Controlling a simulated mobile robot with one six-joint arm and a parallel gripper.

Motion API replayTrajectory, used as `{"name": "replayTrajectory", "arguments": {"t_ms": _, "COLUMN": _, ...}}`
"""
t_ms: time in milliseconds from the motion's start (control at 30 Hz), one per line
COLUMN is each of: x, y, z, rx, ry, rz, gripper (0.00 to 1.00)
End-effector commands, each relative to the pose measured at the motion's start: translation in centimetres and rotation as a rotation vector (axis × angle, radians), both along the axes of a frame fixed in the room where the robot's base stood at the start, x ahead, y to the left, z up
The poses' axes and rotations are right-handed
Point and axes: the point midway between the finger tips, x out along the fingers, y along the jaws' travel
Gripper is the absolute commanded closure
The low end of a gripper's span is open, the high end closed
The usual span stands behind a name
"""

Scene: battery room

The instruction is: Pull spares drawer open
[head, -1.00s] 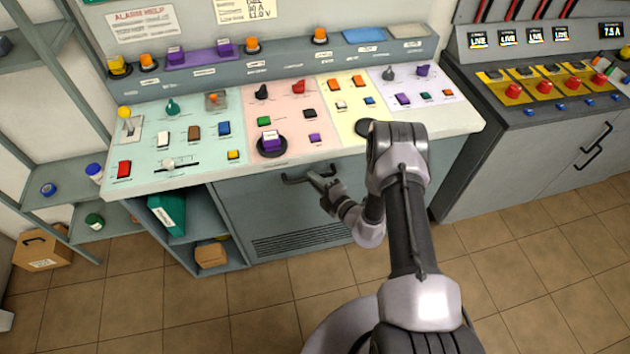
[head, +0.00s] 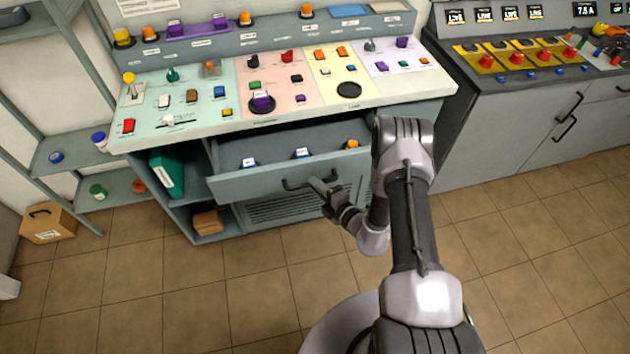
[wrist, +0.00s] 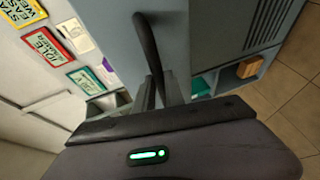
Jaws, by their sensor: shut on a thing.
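The spares drawer (head: 235,184) is a grey drawer under the console's sloped panel. It stands partly open, and its inside shows several small items, among them a blue and white one (head: 302,153) and an orange one (head: 351,144). Its dark bar handle (head: 296,184) is on the front face. My gripper (head: 318,187) is at the handle's right part and is shut on it. In the wrist view the curved black handle (wrist: 148,45) runs down between the fingers of my gripper (wrist: 160,92).
The console panel (head: 215,125) with buttons and knobs overhangs the drawer. An open shelf with a teal binder (head: 167,172) is left of it. A second grey cabinet (head: 520,135) stands right. A cardboard box (head: 47,222) sits on the floor at left. The tiled floor in front is clear.

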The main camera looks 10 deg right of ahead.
Motion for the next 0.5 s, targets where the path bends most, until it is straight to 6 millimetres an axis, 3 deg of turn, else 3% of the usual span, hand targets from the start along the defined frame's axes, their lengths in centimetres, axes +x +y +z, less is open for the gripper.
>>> {"name": "replayTrajectory", "arguments": {"t_ms": 500, "x": -0.92, "y": -0.03, "z": 0.03, "rx": -0.001, "ry": -0.001, "rz": -0.001, "gripper": 1.00}}
